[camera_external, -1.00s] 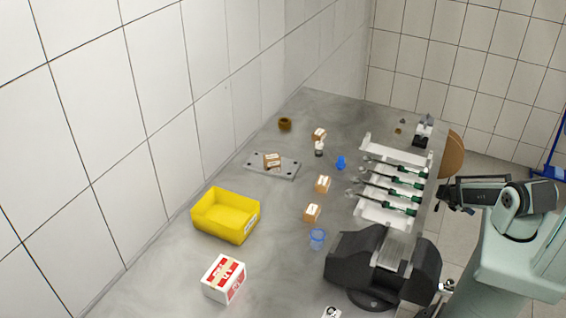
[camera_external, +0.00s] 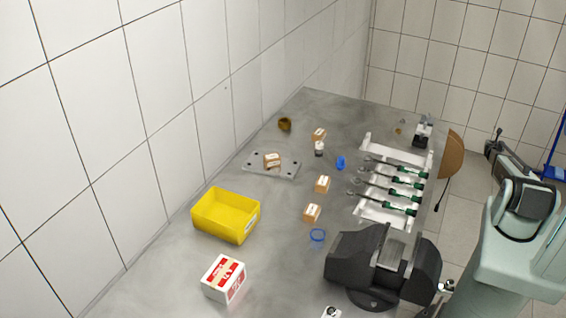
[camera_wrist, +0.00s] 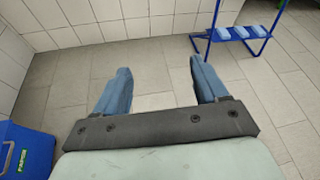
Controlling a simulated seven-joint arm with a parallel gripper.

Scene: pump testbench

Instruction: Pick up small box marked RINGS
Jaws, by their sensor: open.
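Several small brown cardboard boxes with white labels sit on the grey bench: one at the back (camera_external: 319,134), one on a grey metal plate (camera_external: 272,160), one in the middle (camera_external: 322,184) and one nearer the front (camera_external: 312,213). Their label text is too small to read, so I cannot tell which is marked RINGS. My gripper (camera_wrist: 160,72) is open and empty in the wrist view, its two blue-grey fingers wide apart over the tiled floor. In the external view my arm's end is off the bench at the right, and no box shows in the wrist view.
A yellow bin (camera_external: 226,215), a red-and-white box (camera_external: 224,278), a white rack (camera_external: 395,150) with green-handled tools and a dark vise (camera_external: 372,262) stand on the bench. The wrist view shows a blue stool (camera_wrist: 240,33) and a blue box (camera_wrist: 25,150) on the floor.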

